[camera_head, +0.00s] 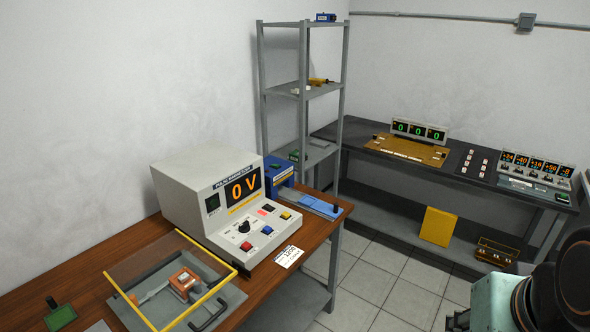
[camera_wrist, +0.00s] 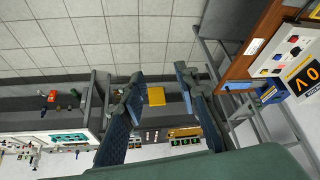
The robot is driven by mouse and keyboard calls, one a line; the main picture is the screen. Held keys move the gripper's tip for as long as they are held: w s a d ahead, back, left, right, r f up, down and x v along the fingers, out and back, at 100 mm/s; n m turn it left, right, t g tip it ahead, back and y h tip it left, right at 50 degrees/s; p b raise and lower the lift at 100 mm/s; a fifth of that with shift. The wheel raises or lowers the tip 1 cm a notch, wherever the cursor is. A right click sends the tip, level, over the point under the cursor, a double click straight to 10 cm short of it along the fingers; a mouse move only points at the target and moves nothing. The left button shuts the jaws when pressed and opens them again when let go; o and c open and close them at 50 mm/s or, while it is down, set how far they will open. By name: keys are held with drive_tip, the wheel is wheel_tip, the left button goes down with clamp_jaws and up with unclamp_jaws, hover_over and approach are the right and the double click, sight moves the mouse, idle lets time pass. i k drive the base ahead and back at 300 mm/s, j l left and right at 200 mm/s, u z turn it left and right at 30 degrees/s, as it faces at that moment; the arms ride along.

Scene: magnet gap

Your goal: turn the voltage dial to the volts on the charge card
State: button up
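The pulse magnetizer (camera_head: 180,200) is a cream console on the wooden bench, its orange display (camera_head: 243,188) reading 0 V. The black voltage dial (camera_head: 244,227) sits on its sloped front panel among coloured buttons; its pointer is too small to read. The white charge card (camera_head: 290,256) lies at the bench edge in front of the console; its large handwritten number is not clearly legible. In the wrist view the console (camera_wrist: 297,50) shows at the right edge, rotated. My gripper (camera_wrist: 160,75) is open and empty, its fingers wide apart, away from the console.
A yellow-framed clear guard (camera_head: 170,270) stands on the bench at front left. A blue fixture (camera_head: 310,203) is right of the console. A grey shelf rack (camera_head: 303,90) and a dark table (camera_head: 460,170) stand behind. The tiled floor (camera_head: 375,280) between is clear.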

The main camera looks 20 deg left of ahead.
sight(245, 227)
drive_tip(key=u, duration=1.45)
drive_tip(key=z, duration=0.45)
drive_tip(key=i+j, duration=0.2)
drive_tip(key=i, duration=0.35)
drive_tip(key=i+j, duration=0.25)
drive_tip(key=i, duration=0.25)
drive_tip(key=k+j+u, duration=0.1)
drive_tip(key=k, duration=0.55)
drive_tip(key=i+z, duration=0.1)
drive_tip(key=i, duration=0.35)
